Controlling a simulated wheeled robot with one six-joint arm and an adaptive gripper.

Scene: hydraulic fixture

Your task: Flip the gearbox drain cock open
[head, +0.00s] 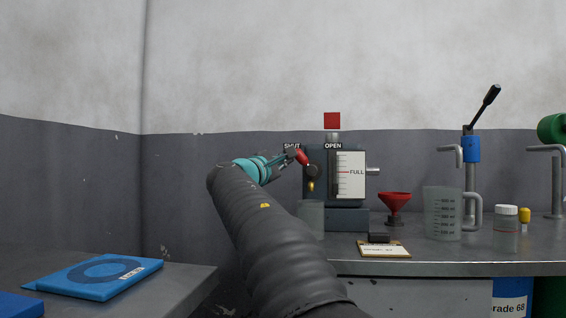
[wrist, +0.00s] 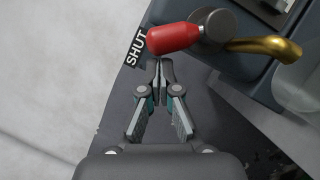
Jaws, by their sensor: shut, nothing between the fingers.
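The drain cock's red handle (head: 302,157) points up and left from its dark round hub (head: 312,171), toward the SHUT label (head: 292,147). The OPEN label (head: 333,146) is to its right. A brass spout (head: 311,187) hangs below the hub. The grey gearbox (head: 348,216) carries a FULL sight gauge (head: 350,174). My gripper (head: 291,155) is shut and empty, at the left of the handle. In the wrist view its closed tips (wrist: 160,64) are right beside the red handle (wrist: 173,38), near the SHUT label (wrist: 136,48). I cannot tell whether they touch.
A clear container (head: 310,219) stands below the spout. A red funnel (head: 396,202), a measuring jug (head: 441,214), a small bottle (head: 506,230) and a note card (head: 384,250) are to the right on the bench. A blue packet (head: 95,277) lies on the left table.

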